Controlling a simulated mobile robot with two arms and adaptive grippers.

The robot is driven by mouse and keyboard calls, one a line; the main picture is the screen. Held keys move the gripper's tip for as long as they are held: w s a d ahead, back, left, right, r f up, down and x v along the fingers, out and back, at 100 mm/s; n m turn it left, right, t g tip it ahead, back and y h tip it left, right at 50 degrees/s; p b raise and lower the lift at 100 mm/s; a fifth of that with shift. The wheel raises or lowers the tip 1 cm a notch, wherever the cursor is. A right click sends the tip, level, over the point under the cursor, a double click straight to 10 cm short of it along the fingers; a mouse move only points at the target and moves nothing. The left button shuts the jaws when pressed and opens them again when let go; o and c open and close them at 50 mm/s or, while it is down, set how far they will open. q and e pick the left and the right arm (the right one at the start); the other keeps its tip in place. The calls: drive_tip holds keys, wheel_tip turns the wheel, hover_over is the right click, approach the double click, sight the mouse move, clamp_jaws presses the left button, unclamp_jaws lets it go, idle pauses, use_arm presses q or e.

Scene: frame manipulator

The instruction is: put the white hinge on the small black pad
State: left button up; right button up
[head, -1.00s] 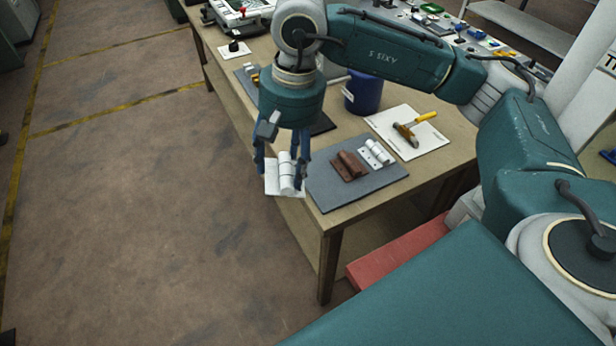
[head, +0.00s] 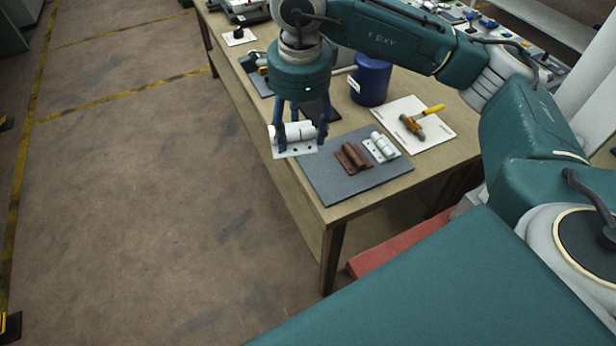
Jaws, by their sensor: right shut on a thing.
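My right gripper (head: 297,144) is shut on a white hinge (head: 296,153) and holds it near the table's left edge, beside the grey mat. The hinge has a white barrel and a flat plate with holes. A small black pad (head: 329,113) lies on the table behind the gripper, partly hidden by it. I cannot tell how high the hinge is above the table. A second white hinge (head: 381,147) lies on the grey mat (head: 340,190) next to a brown hinge (head: 353,157). My left gripper is not in view.
A blue bin (head: 371,82) stands behind the grey mat. A dark mat with tools (head: 257,79) and a white card with a black knob (head: 238,37) lie farther back.

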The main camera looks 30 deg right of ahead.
sight(310, 124)
drive_tip(key=m, duration=0.3)
drive_tip(key=shift+w+d+r, duration=0.1)
drive_tip(key=shift+w+d, duration=0.2)
drive_tip(key=shift+d, duration=0.05)
drive_tip(key=m, duration=0.3)
drive_tip(key=shift+w+d+m+g+h, duration=0.25)
drive_tip(key=shift+d+m+g+h, duration=0.05)
drive_tip(key=shift+d+m, duration=0.1)
drive_tip(key=m, duration=0.3)
drive_tip(key=d+m, duration=0.1)
drive_tip(key=shift+w+r+m+h, duration=0.2)
drive_tip(key=shift+w+m+h, duration=0.1)
drive_tip(key=shift+m, duration=0.1)
drive_tip(key=m, duration=0.3)
drive_tip(key=shift+w+d+r+m+g, duration=0.1)
drive_tip(key=shift+w+d+m+g, duration=0.05)
drive_tip(key=shift+d+m+g, duration=0.2)
wheel_tip(310, 124, down, 16)
drive_tip(key=p, duration=0.3)
wheel_tip(310, 124, down, 3)
drive_tip(key=shift+f+p, duration=0.1)
drive_tip(key=shift+p, duration=0.4)
drive_tip(key=shift+f, duration=0.25)
